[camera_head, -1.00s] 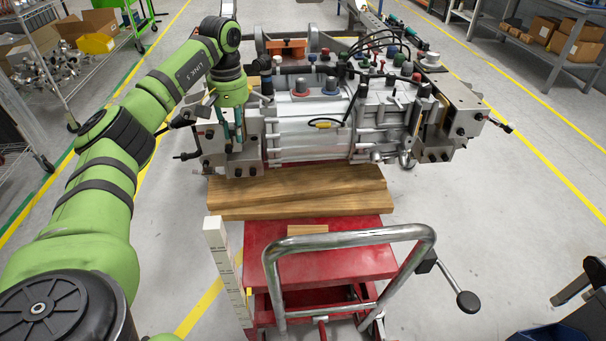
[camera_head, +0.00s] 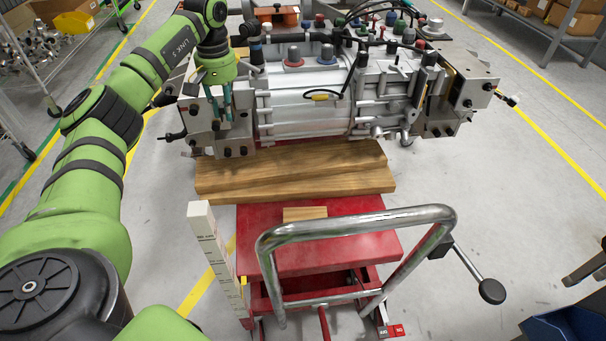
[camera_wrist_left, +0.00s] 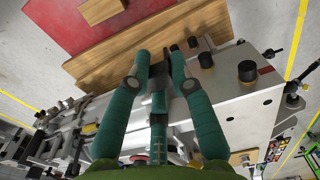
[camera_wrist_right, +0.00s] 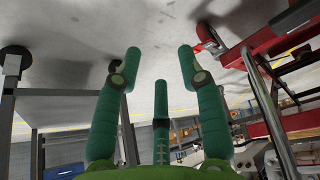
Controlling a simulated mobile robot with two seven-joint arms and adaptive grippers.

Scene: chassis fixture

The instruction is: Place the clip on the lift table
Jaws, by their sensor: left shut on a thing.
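The clip looks to be the grey metal bracket with black knobs (camera_head: 201,118) at the left end of the chassis assembly. It also shows in the left wrist view (camera_wrist_left: 245,103). My left gripper (camera_head: 226,112) points down at its inner side. In the left wrist view the left gripper (camera_wrist_left: 158,55) has its fingertips close together at the bracket's edge; the exact contact is hidden. The red lift table (camera_head: 345,258) stands in front, with a small wooden block (camera_head: 305,213) on top. My right gripper (camera_wrist_right: 156,52) is open and empty, seen only in its wrist view.
The silver chassis (camera_head: 305,120) rests above wide wooden boards (camera_head: 300,178). A similar bracket (camera_head: 462,88) is on its right end. A chrome handle (camera_head: 350,222), a white marked post (camera_head: 215,255) and a crank lever (camera_head: 470,270) surround the lift table.

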